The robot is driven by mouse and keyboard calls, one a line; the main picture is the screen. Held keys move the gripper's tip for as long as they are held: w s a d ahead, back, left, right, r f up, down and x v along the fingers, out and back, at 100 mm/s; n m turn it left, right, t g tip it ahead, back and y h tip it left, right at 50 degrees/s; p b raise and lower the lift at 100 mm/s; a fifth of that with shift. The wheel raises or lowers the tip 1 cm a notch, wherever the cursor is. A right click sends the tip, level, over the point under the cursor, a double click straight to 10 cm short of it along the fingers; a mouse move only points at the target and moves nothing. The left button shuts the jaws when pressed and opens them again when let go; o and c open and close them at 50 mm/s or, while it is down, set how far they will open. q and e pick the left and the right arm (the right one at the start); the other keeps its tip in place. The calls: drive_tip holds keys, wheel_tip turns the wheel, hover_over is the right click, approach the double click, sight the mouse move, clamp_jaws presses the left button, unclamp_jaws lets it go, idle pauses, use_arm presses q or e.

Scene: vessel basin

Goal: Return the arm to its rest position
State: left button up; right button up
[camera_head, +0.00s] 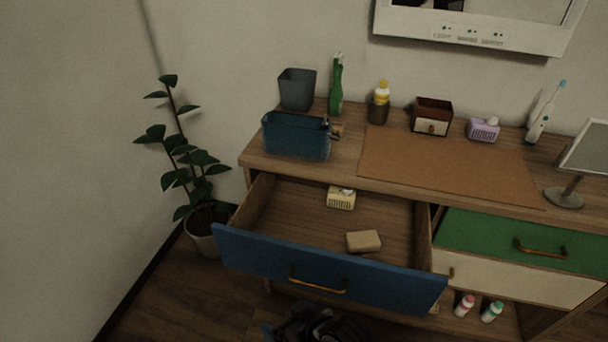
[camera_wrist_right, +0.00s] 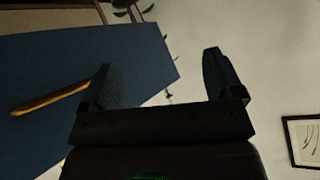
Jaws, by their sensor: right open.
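My right gripper (camera_head: 315,325) is a dark shape at the bottom edge of the head view, in front of and below the open blue drawer (camera_head: 330,272). In the right wrist view its two dark fingers (camera_wrist_right: 160,80) stand wide apart with nothing between them. The blue drawer front (camera_wrist_right: 60,65) and its brass handle (camera_wrist_right: 50,95) show beyond and to the left of the fingers, and the gripper does not hold the handle. My left gripper is out of view.
The wooden desktop (camera_head: 345,165) carries a blue bin (camera_head: 295,137), bottles and a brown mat (camera_head: 450,172). A potted plant (camera_head: 203,238) stands left.

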drive_tip(key=s+d+f+m+t+h, duration=0.1)
drive_tip(key=s+d+h, duration=0.1)
drive_tip(key=d, duration=0.8)
drive_tip(key=s+d+f+m+t+h, duration=0.1)
drive_tip(key=s+d+m+t+h, duration=0.1)
drive_tip(key=d, duration=0.8)
drive_tip(key=s+d+f+m+t+h, duration=0.2)
drive_tip(key=s+d+h, duration=0.2)
drive_tip(key=d, duration=0.6)
drive_tip(key=shift+s+d+b, duration=0.35)
drive_tip(key=shift+s, duration=0.15)
drive_tip(key=shift+f, duration=0.1)
